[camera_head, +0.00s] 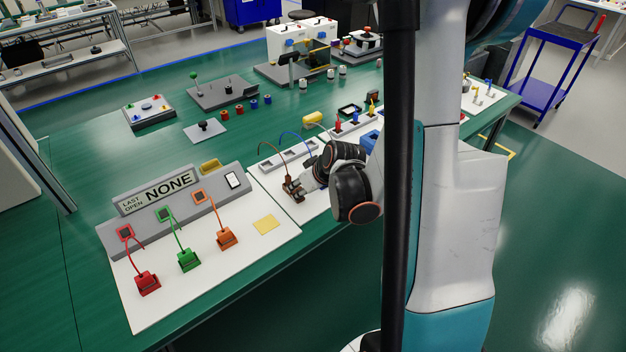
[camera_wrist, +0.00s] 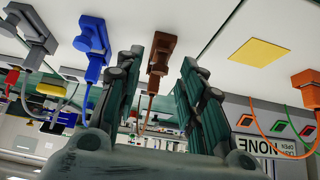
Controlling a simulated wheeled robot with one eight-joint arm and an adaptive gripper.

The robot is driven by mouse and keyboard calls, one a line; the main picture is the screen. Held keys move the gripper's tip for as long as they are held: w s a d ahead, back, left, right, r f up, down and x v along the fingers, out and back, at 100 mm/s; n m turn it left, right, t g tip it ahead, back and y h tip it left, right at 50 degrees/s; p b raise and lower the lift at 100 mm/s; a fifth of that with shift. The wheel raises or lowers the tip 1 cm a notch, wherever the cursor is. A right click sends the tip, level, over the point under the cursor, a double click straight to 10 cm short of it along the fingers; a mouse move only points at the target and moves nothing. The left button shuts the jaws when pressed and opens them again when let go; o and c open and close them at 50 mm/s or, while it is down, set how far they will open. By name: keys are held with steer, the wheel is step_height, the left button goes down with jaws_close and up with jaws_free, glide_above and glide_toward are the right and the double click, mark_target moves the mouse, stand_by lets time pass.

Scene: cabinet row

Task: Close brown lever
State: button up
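The brown lever (camera_head: 292,188) sits on the white board, left of my gripper in the head view, with a thin brown cable curving up from it. In the wrist view the brown lever (camera_wrist: 160,56) shows between and beyond the two fingers, its cable hanging down between them. My gripper (camera_wrist: 160,68) is open there, its dark green fingers spread to either side of the lever. I cannot tell whether either finger touches it. In the head view my gripper (camera_head: 308,180) is small and partly hidden by my own wrist.
A blue lever (camera_wrist: 91,38) stands close beside the left finger in the wrist view. Red (camera_head: 148,282), green (camera_head: 188,260) and orange (camera_head: 227,238) levers stand on the nearer board, with a yellow square (camera_head: 266,225) and a sign reading "LAST OPEN: NONE" (camera_head: 157,191).

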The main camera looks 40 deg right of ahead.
steer(key=v, duration=1)
steer(key=shift+s+r, duration=0.1)
step_height(320, 180, up, 4)
steer(key=g+p, duration=0.7)
steer(key=p, duration=0.6)
glide_above(299, 188)
step_height(299, 188, down, 13)
steer(key=b, duration=0.4)
steer(key=shift+f+b, duration=0.25)
steer(key=shift+b, duration=0.05)
jaws_close()
